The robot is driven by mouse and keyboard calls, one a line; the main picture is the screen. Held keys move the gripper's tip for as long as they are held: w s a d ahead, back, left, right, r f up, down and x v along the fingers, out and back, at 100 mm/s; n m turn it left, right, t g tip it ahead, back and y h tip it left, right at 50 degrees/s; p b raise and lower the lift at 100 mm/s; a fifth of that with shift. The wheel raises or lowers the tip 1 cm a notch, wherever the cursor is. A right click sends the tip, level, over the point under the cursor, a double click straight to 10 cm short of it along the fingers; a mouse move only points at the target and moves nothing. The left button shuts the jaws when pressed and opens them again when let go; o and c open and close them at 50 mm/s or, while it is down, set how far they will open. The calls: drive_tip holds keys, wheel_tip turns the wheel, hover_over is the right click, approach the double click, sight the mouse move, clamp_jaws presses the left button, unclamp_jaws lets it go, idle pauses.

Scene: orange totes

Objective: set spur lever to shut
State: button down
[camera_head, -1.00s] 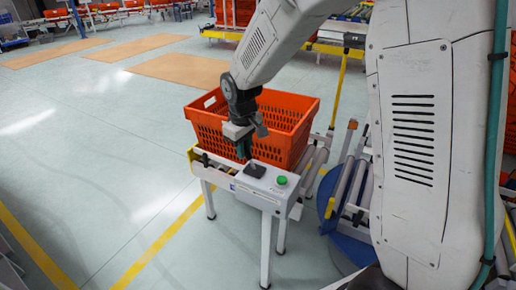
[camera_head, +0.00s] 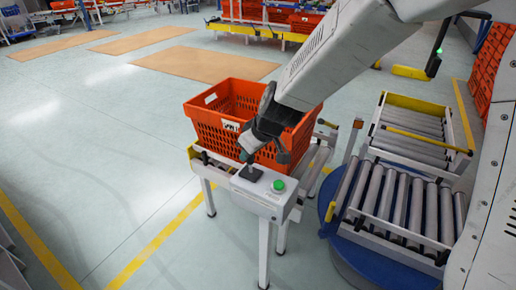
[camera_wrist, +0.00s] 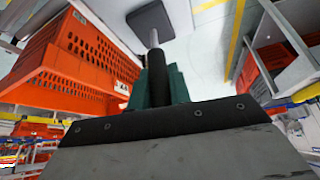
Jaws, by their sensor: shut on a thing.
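The spur lever stands on a black base plate (camera_head: 251,173) on top of a white control box (camera_head: 264,197). In the wrist view the lever's silver shaft (camera_wrist: 154,38) runs from the black plate down to a dark grip (camera_wrist: 155,70). My gripper (camera_head: 246,159) is over the plate, tilted, with its wrist up to the right. In the wrist view its green fingers (camera_wrist: 155,85) are shut around the dark grip. The lower end of the grip is hidden by the fingers and gripper body. I cannot read any position marks by the lever.
An orange tote (camera_head: 215,122) sits on the conveyor right behind the box, close to my gripper. A green button (camera_head: 279,185) is on the box's right side. A blue turntable (camera_head: 350,262) with rollers stands to the right. The floor to the left is clear.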

drive_tip(key=shift+s+d, duration=0.1)
idle(0.4)
drive_tip(key=c, duration=1.3)
unclamp_jaws()
drive_tip(key=v, duration=0.7)
drive_tip(key=shift+r, duration=0.35)
drive_tip(key=shift+s+d, duration=0.1)
drive_tip(key=shift+d, duration=0.05)
